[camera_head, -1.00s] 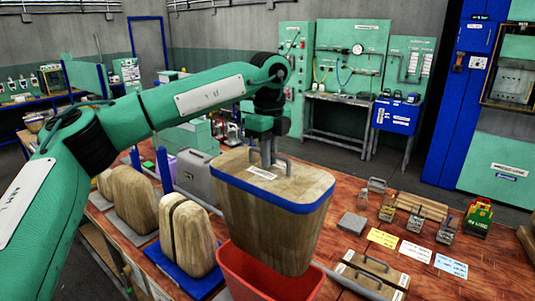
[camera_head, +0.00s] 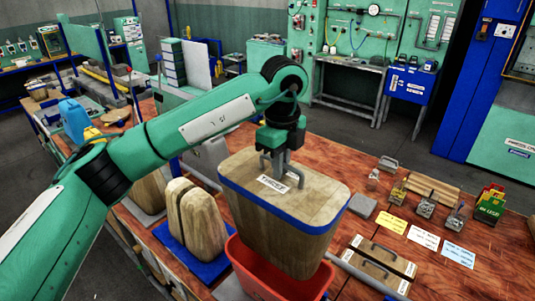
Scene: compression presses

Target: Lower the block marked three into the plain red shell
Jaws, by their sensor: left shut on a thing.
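A large tapered wooden block (camera_head: 282,225) with a blue band around its top edge hangs upright in the camera_head view. A small white label lies on its top, and it seems to read "THREE". My left gripper (camera_head: 277,160) is shut on the handle at the block's top. The plain red shell (camera_head: 250,278) stands on the table beneath. The block's lower end overlaps the shell's opening; how deep it reaches is hard to tell. The block hides the shell's far side. My right gripper is not in view.
A split wooden form (camera_head: 196,218) stands on a blue base left of the shell. Right of it lie a wooden board with handles (camera_head: 374,262), a grey block (camera_head: 362,206) and paper cards (camera_head: 423,237).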

